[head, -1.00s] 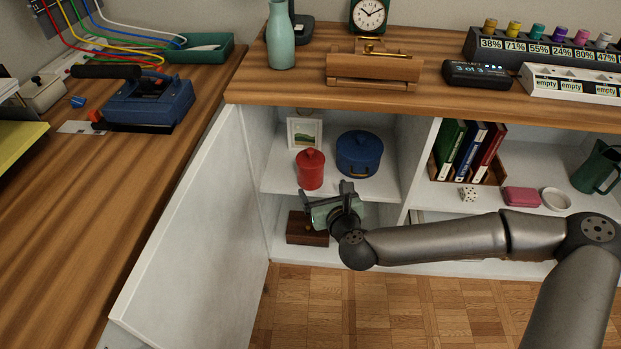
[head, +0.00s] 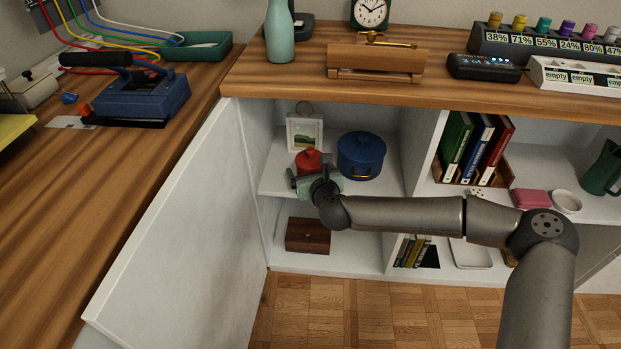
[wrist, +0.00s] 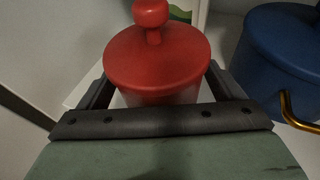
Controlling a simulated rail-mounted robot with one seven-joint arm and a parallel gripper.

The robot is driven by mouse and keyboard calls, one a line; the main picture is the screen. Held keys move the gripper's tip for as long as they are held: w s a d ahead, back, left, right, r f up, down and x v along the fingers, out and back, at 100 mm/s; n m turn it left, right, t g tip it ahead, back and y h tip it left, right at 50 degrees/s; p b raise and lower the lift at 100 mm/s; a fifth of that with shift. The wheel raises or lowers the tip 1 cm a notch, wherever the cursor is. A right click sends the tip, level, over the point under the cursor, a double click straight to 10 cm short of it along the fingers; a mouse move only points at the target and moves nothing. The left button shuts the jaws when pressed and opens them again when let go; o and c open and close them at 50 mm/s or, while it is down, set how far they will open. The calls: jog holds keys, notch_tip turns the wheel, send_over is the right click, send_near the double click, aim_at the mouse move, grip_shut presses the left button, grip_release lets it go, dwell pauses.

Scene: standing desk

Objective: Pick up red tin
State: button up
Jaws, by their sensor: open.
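The red tin (head: 308,160) stands upright on the upper shelf of the open cabinet, with a round knob on its lid. In the head view its lower part is hidden behind my gripper (head: 312,178). In the wrist view the red tin (wrist: 157,60) is straight ahead, with the open fingers (wrist: 160,88) on its left and right sides. The tin's lower body is hidden by the gripper's front. I cannot tell whether the fingers touch it.
A blue pot (head: 361,155) with a brass handle stands close to the right of the tin. A picture frame (head: 304,132) is behind it. The open cabinet door (head: 175,220) is on the left. A wooden box (head: 308,235) sits on the shelf below.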

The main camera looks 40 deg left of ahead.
jog(key=shift+r, duration=0.1)
jog(key=c, duration=1.6)
